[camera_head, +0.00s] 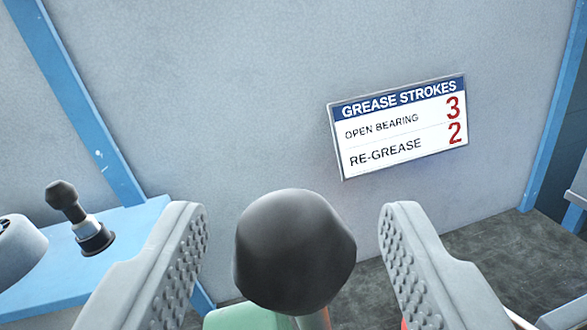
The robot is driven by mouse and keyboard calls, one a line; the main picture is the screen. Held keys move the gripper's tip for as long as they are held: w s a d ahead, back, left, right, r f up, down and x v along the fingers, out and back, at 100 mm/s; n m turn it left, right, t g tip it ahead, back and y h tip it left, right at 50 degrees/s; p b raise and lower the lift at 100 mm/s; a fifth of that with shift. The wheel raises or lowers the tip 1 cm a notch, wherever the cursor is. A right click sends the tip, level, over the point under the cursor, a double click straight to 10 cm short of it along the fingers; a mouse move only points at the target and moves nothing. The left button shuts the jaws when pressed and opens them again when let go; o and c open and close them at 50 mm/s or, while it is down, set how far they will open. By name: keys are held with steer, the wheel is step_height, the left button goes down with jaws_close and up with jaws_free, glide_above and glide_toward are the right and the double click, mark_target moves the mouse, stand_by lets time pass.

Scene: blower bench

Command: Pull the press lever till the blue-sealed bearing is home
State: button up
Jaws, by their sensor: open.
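A large dark rounded knob (293,250), which looks like the end of the press lever, is at the bottom middle. My gripper (293,222) is open, with one ridged grey finger to each side of the knob. There is a visible gap between the knob and each finger. I cannot tell how deep the knob sits between them. The blue-sealed bearing is not in view.
A blue bench top (140,225) at the left carries a small black-knobbed fitting (75,215) and a grey round part (18,250). A grease strokes sign (400,128) hangs on the grey wall. Dark floor (480,250) shows at the right.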

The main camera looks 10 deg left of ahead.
steer(key=shift+w+a, duration=0.1)
steer(key=shift+w, duration=0.6)
jaws_close()
